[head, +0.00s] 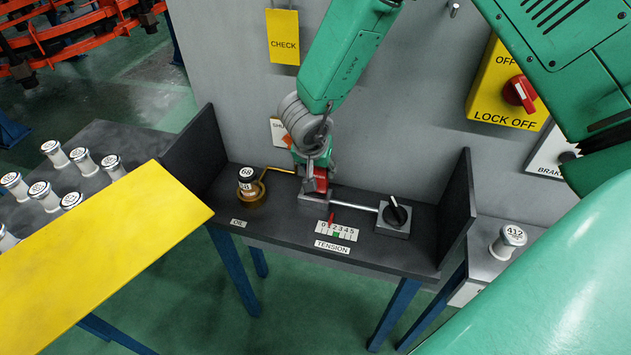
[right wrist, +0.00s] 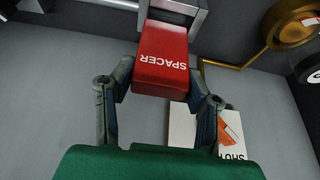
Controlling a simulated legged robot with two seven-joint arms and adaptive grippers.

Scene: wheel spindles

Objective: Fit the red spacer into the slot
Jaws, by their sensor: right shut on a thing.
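The red spacer (right wrist: 162,48), lettered SPACER, is between the fingers of my right gripper (right wrist: 160,88), which is shut on it. In the head view the gripper (head: 318,172) points down over the bench, and only a little of the spacer (head: 321,180) shows. The spacer's far end is at a grey metal block (right wrist: 172,6), which also shows in the head view (head: 313,199) on the bench. The slot's opening is hidden, so I cannot tell how deep the spacer sits. My left gripper is not in view.
The dark bench (head: 290,238) has side walls. A yellow panel (head: 110,255) covers the lower left, beside several white-topped spindles (head: 80,158).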

